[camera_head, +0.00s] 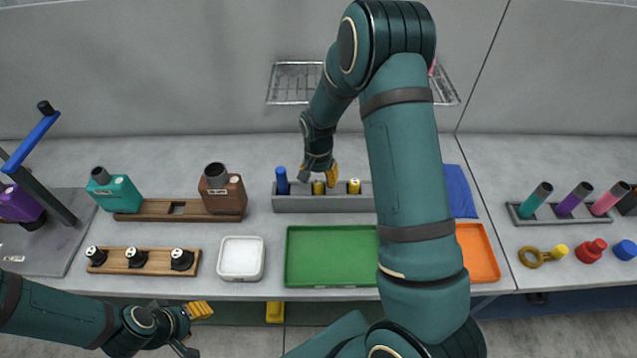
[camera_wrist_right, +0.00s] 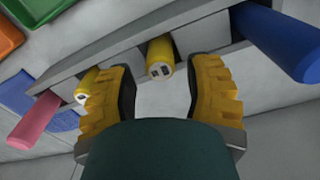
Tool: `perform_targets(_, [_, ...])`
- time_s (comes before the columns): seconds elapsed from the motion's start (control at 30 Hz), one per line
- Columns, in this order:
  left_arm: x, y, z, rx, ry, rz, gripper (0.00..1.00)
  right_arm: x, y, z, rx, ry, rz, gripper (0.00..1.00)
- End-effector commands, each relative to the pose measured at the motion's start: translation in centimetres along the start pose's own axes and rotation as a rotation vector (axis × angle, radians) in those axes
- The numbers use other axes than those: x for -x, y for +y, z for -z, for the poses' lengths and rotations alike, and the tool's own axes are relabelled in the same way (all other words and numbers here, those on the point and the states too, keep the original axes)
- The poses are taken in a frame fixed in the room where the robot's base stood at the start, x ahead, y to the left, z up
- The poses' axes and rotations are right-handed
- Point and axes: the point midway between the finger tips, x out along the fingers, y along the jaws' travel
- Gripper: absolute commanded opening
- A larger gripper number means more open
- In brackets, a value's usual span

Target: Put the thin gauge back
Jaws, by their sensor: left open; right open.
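A grey rack (camera_head: 300,203) stands mid-counter and holds upright gauges. A yellow gauge (camera_head: 318,188) with a dark mark on its end stands in it; in the right wrist view this gauge (camera_wrist_right: 160,57) shows between my right fingertips, with gaps beside it. A second yellow gauge (camera_head: 354,186) stands farther right, and it also shows in the wrist view (camera_wrist_right: 88,84). My right gripper (camera_head: 325,177) is open at the rack. My left gripper (camera_head: 195,325) is open and empty before the counter's front edge. My right arm hides the rack's right end.
A blue gauge (camera_head: 282,181) stands at the rack's left end; a pink one (camera_wrist_right: 35,119) shows in the wrist view. A green tray (camera_head: 305,260), orange tray (camera_head: 480,255) and white dish (camera_head: 241,259) lie in front. Brown muffler holders (camera_head: 155,210) stand left.

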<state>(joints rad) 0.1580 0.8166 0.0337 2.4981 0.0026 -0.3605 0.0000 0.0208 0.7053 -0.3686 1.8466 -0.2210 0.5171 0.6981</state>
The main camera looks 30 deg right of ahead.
Motion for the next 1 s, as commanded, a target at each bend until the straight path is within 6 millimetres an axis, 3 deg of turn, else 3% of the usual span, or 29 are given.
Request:
perform_targets(0.2, [0.1, 0.0, 0.0, 0.0, -0.001, 0.0, 0.47, 4.9, -0.1, 0.1, 0.001, 0.004, 0.004, 0.51])
perform_targets(0.43, [0.1, 0.1, 0.0, 0.0, -0.001, 0.0, 0.47, 8.3, -0.1, 0.0, 0.001, 0.003, 0.003, 0.51])
perform_targets(0.63, [0.2, 0.1, 0.0, 0.0, -0.001, 0.0, 0.47, 9.3, 0.0, 0.0, 0.001, 0.0, 0.001, 0.51])
perform_targets(1.0, [0.2, 0.1, 0.0, 0.0, -0.001, 0.0, 0.47, 9.3, 0.0, 0.0, 0.001, 0.0, 0.001, 0.51])
